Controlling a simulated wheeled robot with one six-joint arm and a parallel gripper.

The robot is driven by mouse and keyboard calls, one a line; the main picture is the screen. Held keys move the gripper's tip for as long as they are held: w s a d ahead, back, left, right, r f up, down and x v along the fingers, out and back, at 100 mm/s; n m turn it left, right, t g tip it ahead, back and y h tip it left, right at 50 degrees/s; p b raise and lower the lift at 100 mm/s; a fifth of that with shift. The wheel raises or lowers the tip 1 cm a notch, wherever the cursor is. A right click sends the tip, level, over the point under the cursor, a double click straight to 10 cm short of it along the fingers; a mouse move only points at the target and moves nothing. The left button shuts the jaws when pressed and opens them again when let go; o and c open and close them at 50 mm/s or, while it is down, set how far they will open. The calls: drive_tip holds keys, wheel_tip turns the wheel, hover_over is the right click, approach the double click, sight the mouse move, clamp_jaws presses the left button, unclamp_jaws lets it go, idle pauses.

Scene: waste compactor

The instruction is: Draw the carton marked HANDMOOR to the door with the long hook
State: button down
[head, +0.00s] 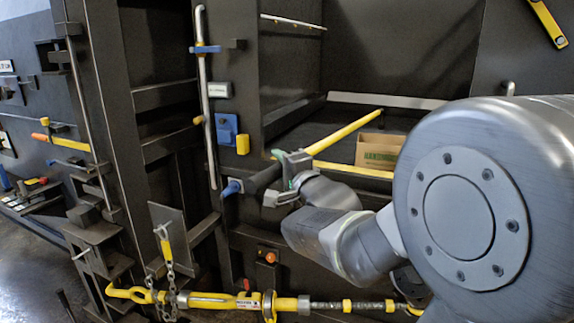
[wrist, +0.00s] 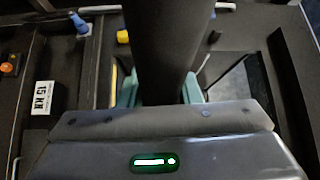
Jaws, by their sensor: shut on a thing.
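The brown carton (head: 379,147) with green lettering, partly legible as HANDMOOR, sits inside the dark chamber opening in the head view. My arm hides its right part. My gripper (head: 291,170) is in front of the opening, shut on the black handle (head: 262,180) of the long hook. The hook's yellow shaft (head: 345,132) slants up and right into the chamber, ending near the carton's upper left. I cannot tell whether its tip touches the carton. In the wrist view the black handle (wrist: 160,45) runs between the teal fingers (wrist: 160,92).
A yellow bar (head: 345,167) runs along the opening's front edge, below the carton. A yellow ratchet bar with chain (head: 215,301) lies across the front below. A vertical grey rod (head: 205,90) stands left of the opening. An orange button (head: 269,256) is under the sill.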

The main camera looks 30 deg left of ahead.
sight(245, 189)
drive_tip(key=s+b, duration=0.1)
drive_tip(key=s, duration=0.1)
drive_tip(key=s+b, duration=0.1)
drive_tip(key=s, duration=0.1)
drive_tip(key=s+d+b, duration=0.1)
drive_tip(key=s, duration=0.2)
drive_tip(key=shift+d+r, duration=0.1)
drive_tip(key=shift+r, duration=0.1)
drive_tip(key=shift+s, duration=0.75)
drive_tip(key=s+p, duration=0.1)
drive_tip(key=s, duration=0.1)
drive_tip(key=s+p, duration=0.2)
drive_tip(key=s+d+p, duration=0.1)
drive_tip(key=s+p, duration=0.1)
drive_tip(key=shift+s+r, duration=0.1)
drive_tip(key=shift+s, duration=0.1)
drive_tip(key=s+d+b, duration=0.2)
drive_tip(key=s, duration=1.5)
drive_tip(key=s+d+b, duration=0.3)
drive_tip(key=s, duration=1.4)
drive_tip(key=shift+f, duration=0.25)
